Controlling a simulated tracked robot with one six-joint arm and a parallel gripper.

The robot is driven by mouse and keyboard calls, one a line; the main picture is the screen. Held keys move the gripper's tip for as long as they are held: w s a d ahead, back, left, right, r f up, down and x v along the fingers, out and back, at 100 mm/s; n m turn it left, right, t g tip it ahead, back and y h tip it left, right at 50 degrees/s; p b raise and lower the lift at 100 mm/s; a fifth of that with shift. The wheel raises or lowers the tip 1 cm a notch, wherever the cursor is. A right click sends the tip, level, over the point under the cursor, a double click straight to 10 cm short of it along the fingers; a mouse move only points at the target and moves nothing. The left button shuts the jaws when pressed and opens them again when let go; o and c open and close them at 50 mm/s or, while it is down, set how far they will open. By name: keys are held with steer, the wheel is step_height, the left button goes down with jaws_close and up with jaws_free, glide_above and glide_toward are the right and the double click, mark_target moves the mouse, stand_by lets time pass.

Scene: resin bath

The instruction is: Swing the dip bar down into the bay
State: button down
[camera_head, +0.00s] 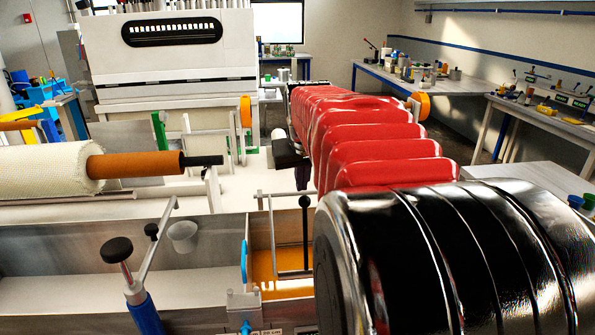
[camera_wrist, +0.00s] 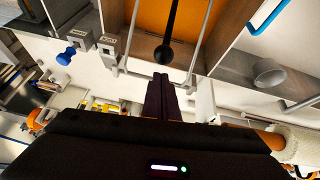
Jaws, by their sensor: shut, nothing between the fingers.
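The dip bar (camera_head: 272,235) looks like a thin grey metal frame standing at the bay. A black rod with a round knob (camera_head: 305,201) shows within it. The bay (camera_head: 262,262) is a metal compartment with orange resin at its bottom. In the wrist view, the dip bar (camera_wrist: 201,45), the knob (camera_wrist: 165,53) and the bay (camera_wrist: 236,12) lie just ahead of my fingers. My gripper (camera_wrist: 161,78) is shut and empty, its tips close to the frame's near crossbar; contact cannot be told. My gripper (camera_head: 303,177) also shows behind the frame in the head view, partly hidden by my arm.
A long metal trough (camera_head: 60,255) lies left of the bay, with a grey cup (camera_head: 183,236) and a black-knobbed blue-handled lever (camera_head: 118,251). A white roll on an orange core (camera_head: 135,165) lies behind. Labelled blocks (camera_wrist: 108,45) and a blue knob (camera_wrist: 66,56) stand beside the bay.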

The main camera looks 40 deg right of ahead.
mark_target(304, 212)
steer(key=shift+s+a+f, duration=0.15)
steer(key=shift+s+f, duration=0.1)
steer(key=shift+s+a+f, duration=0.15)
steer(key=shift+s+f, duration=0.1)
steer(key=shift+f, duration=0.1)
steer(key=shift+s+a+f, duration=0.25)
steer(key=shift+s+f, duration=0.1)
steer(key=shift+f, duration=0.4)
steer(key=shift+s+a+f, duration=0.2)
steer(key=shift+s+f, duration=0.15)
steer(key=shift+f, duration=0.35)
steer(key=shift+s+a+f, duration=0.25)
steer(key=shift+s+f, duration=0.1)
steer(key=shift+f, duration=0.4)
steer(key=r, duration=0.1)
steer(key=w+r, duration=0.1)
steer(key=r, duration=0.1)
steer(key=w+d+r, duration=0.1)
steer(key=r, duration=0.1)
steer(key=shift+w, duration=0.25)
steer(key=s+a+r, duration=0.3)
steer(key=s+r, duration=0.2)
steer(key=r, duration=0.2)
steer(key=shift+s+a, duration=0.15)
steer(key=shift+a, duration=0.25)
